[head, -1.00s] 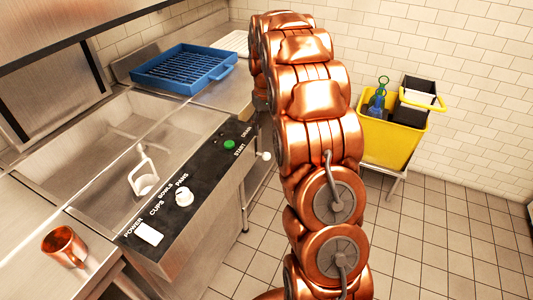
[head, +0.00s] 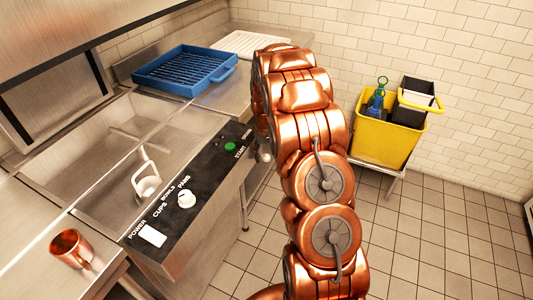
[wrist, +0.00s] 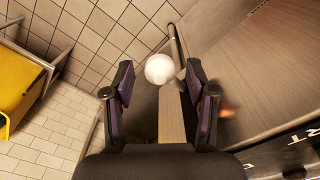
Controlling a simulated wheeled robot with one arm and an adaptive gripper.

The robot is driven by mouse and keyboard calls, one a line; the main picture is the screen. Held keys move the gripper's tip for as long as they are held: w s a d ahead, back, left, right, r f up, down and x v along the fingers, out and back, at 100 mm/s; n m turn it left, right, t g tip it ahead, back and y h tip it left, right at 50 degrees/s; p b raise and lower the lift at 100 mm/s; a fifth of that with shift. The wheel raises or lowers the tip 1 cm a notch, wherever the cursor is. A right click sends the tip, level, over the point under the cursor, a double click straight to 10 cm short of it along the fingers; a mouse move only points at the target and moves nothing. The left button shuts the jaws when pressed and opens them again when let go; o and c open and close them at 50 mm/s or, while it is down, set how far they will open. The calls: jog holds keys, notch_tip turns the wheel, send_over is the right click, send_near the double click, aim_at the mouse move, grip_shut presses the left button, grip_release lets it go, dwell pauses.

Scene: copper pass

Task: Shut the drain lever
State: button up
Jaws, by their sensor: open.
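The drain lever's round white knob (wrist: 159,69) shows in the wrist view, between the fingertips of my gripper (wrist: 159,72). The dark fingers stand apart, one on each side of the knob, with visible gaps; I cannot tell its exact depth between them. A pale bar below the knob may be the lever's shaft. There my copper arm covers most of the knob and hides my gripper.
A blue rack (head: 184,71) sits on the steel counter behind the sink basin. A copper mug (head: 70,248) stands at the lower left. A yellow bin (head: 378,138) on a stand is at the right. Tiled floor (head: 440,215) is open right of my arm.

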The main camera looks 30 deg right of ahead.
jog(key=shift+f, duration=0.15)
grip_shut()
dwell(0.4)
